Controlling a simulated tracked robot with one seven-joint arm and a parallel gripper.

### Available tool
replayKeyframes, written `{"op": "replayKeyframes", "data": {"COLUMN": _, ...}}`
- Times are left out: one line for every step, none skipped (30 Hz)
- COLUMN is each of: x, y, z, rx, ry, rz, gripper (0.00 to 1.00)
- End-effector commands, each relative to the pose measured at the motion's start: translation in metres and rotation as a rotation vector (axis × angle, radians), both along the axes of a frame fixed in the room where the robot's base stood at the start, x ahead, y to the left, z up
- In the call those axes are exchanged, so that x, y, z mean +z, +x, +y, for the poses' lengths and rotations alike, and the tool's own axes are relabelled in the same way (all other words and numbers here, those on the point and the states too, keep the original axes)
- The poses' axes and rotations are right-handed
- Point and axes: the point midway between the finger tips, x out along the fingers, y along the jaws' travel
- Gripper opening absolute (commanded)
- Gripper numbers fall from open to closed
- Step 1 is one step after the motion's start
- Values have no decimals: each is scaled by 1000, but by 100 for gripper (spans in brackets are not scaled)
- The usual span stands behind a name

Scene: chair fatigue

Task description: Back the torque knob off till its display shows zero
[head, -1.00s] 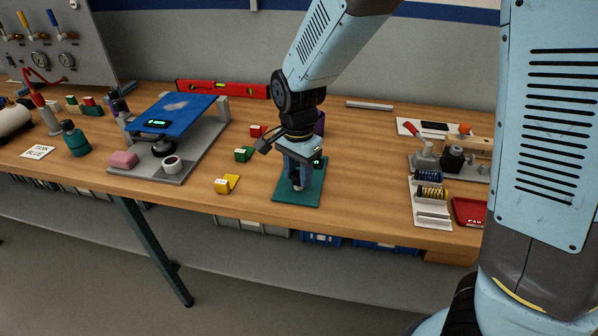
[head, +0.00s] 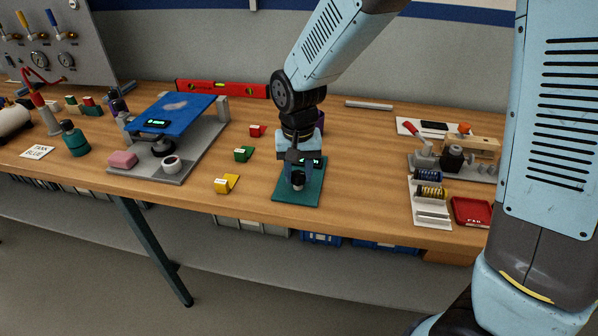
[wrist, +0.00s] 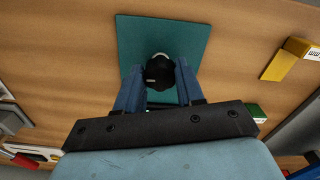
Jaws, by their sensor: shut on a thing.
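The torque knob is a small black round knob (wrist: 159,72) with a pale mark on its face, on a teal base plate (head: 311,189). The plate also shows in the wrist view (wrist: 195,37). My gripper (head: 298,181) points down over the plate. In the wrist view its two blue fingers (wrist: 160,80) sit on either side of the knob, shut on it. A small dark display with green digits (head: 314,162) stands just behind the gripper. It is partly covered and I cannot read its number.
A yellow block (head: 227,184), a green block (head: 243,154) and a red block (head: 257,131) lie left of the plate. A fixture with a blue plate (head: 174,112) stands further left. A white tray with coil springs (head: 429,191) and a red tray (head: 471,212) are at right.

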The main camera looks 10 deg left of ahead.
Motion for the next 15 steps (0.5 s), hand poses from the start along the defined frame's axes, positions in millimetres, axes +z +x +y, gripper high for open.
{"op": "replayKeyframes", "data": {"x": 0, "y": 1, "z": -1, "rx": 41, "ry": 0, "rz": -2, "gripper": 7}}
{"op": "replayKeyframes", "data": {"x": 0, "y": 1, "z": -1, "rx": 69, "ry": 0, "rz": -2, "gripper": 7}}
{"op": "replayKeyframes", "data": {"x": 0, "y": 1, "z": -1, "rx": 106, "ry": 0, "rz": -1, "gripper": 7}}
{"op": "replayKeyframes", "data": {"x": 0, "y": 1, "z": -1, "rx": 135, "ry": 1, "rz": -1, "gripper": 7}}
{"op": "replayKeyframes", "data": {"x": 0, "y": 1, "z": -1, "rx": 164, "ry": 1, "rz": -1, "gripper": 7}}
{"op": "replayKeyframes", "data": {"x": 0, "y": 1, "z": -1, "rx": 201, "ry": 1, "rz": -1, "gripper": 7}}
{"op": "replayKeyframes", "data": {"x": 0, "y": 1, "z": -1, "rx": 230, "ry": 1, "rz": -1, "gripper": 7}}
{"op": "replayKeyframes", "data": {"x": 0, "y": 1, "z": -1, "rx": 259, "ry": 0, "rz": -1, "gripper": 7}}
{"op": "replayKeyframes", "data": {"x": 0, "y": 1, "z": -1, "rx": 298, "ry": 1, "rz": -2, "gripper": 7}}
{"op": "replayKeyframes", "data": {"x": 0, "y": 1, "z": -1, "rx": 326, "ry": 1, "rz": -2, "gripper": 7}}
{"op": "replayKeyframes", "data": {"x": 0, "y": 1, "z": -1, "rx": 354, "ry": 1, "rz": -2, "gripper": 7}}
{"op": "replayKeyframes", "data": {"x": 0, "y": 1, "z": -1, "rx": 393, "ry": 1, "rz": -2, "gripper": 7}}
{"op": "replayKeyframes", "data": {"x": 0, "y": 1, "z": -1, "rx": 420, "ry": 0, "rz": -1, "gripper": 7}}
{"op": "replayKeyframes", "data": {"x": 0, "y": 2, "z": -1, "rx": 448, "ry": 0, "rz": -1, "gripper": 7}}
{"op": "replayKeyframes", "data": {"x": 0, "y": 1, "z": -1, "rx": 486, "ry": 0, "rz": -1, "gripper": 7}}
